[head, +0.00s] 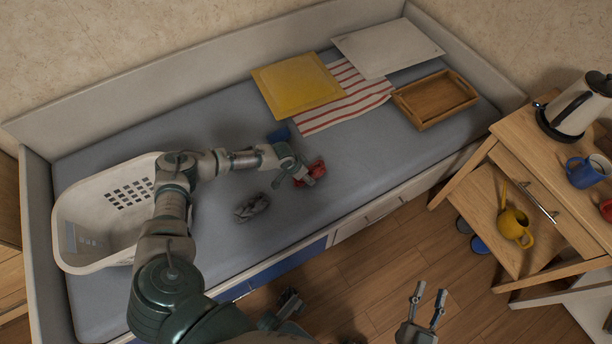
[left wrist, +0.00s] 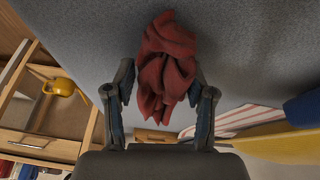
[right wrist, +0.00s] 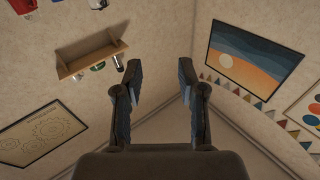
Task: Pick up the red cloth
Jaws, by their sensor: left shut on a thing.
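The red cloth (head: 317,169) is a crumpled bundle over the grey mattress of the daybed. My left gripper (head: 303,175) is at it, and in the left wrist view the red cloth (left wrist: 168,62) lies between the two fingers, which are shut on it. I cannot tell whether the cloth still touches the mattress. My right gripper (head: 428,303) is open and empty over the wooden floor, and its fingers stand wide apart in the right wrist view (right wrist: 160,80).
A white laundry basket (head: 78,257) stands at the bed's left end. A grey crumpled cloth (head: 252,207) and a blue one (head: 279,135) lie near my left gripper. A yellow folded piece (head: 297,83), striped cloth (head: 350,105) and wooden tray (head: 435,98) lie farther back. A nightstand is right.

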